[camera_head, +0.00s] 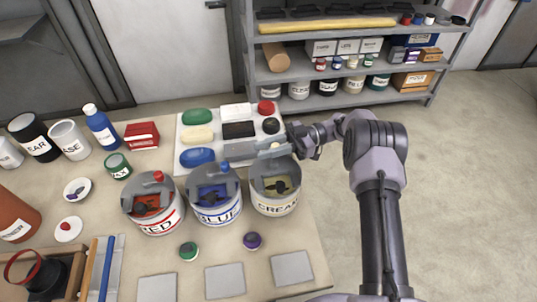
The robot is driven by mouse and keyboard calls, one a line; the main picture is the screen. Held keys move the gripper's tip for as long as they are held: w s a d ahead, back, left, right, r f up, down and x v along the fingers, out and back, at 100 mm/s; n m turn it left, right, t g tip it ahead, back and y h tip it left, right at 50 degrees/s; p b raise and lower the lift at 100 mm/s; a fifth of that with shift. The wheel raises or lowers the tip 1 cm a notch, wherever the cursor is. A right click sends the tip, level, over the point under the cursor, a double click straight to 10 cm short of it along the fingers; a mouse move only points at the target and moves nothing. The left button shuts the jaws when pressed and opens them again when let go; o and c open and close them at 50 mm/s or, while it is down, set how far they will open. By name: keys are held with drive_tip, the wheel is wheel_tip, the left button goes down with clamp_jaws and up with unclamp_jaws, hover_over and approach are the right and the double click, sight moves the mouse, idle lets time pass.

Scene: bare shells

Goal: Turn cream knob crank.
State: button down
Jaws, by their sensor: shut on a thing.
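The CREAM can (274,204) stands at the right of three lettered cans on the table. Its open top shows cream paint with a dark stirrer (279,186) in it. My gripper (277,148) reaches in from the right over the far rim of this can. It is shut on the cream crank knob, which is mostly hidden between the fingers; its exact outline is hard to tell. The BLUE can (216,213) with a blue knob (225,167) and the RED can (157,222) with a red knob (158,176) stand to the left.
A white board (217,136) with coloured shapes lies behind the cans. Bottles and jars crowd the left. A shelf unit (350,72) stands behind. The floor (460,190) at right is clear.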

drive_tip(key=shift+s+a+f+n+g+h+b, duration=0.1)
drive_tip(key=shift+s+a+n+g+h+b, duration=0.1)
drive_tip(key=shift+n+g+h+b, duration=0.35)
drive_tip(key=shift+g, duration=0.45)
drive_tip(key=c, duration=1.2)
unclamp_jaws()
drive_tip(key=shift+c, duration=0.2)
drive_tip(key=shift+r, duration=0.4)
wheel_tip(320, 180, up, 4)
drive_tip(key=shift+f+p, duration=0.1)
drive_tip(key=shift+p, duration=1.15)
drive_tip(key=s+d+p, duration=0.2)
drive_tip(key=s+d, duration=0.1)
drive_tip(key=s, duration=0.4)
drive_tip(key=s+d+p, duration=0.3)
drive_tip(key=s, duration=0.5)
drive_tip(key=shift+r+p, duration=0.3)
